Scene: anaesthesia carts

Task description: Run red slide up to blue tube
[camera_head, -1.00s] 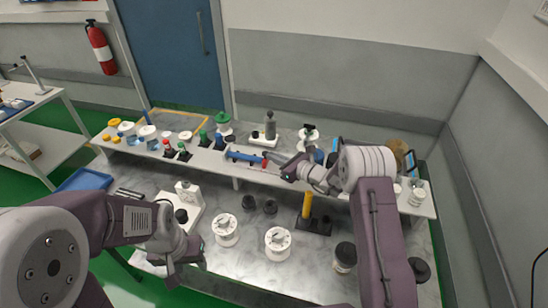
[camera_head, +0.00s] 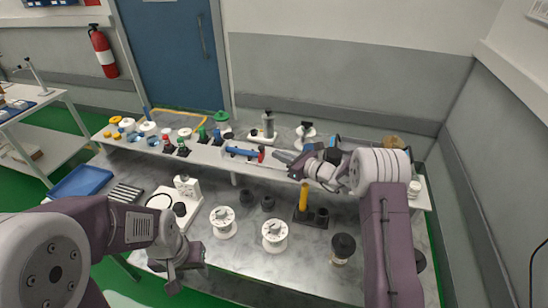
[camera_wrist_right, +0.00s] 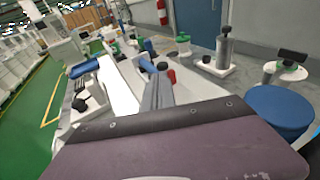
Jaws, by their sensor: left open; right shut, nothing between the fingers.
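The blue tube (camera_head: 241,152) lies on a white base on the raised shelf, left of my right gripper. The red slide (camera_head: 261,154) is at its right end; a gap between them is too small to tell. In the right wrist view, the blue tube (camera_wrist_right: 146,64) shows beyond the fingers, with the red slide (camera_wrist_right: 162,66) at its near end. My right gripper (camera_head: 279,155) is shut and empty, pointing at the red slide from the right, apparently just short of it. My left gripper (camera_head: 184,277) is open and empty, low over the front left of the table.
A grey cylinder on a white base (camera_head: 268,127) stands behind the tube. Small red and green-topped pieces (camera_head: 167,145) stand on the shelf to the left. A yellow post (camera_head: 303,198) and white dials (camera_head: 275,235) stand on the lower table. A blue tray (camera_head: 82,181) is at left.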

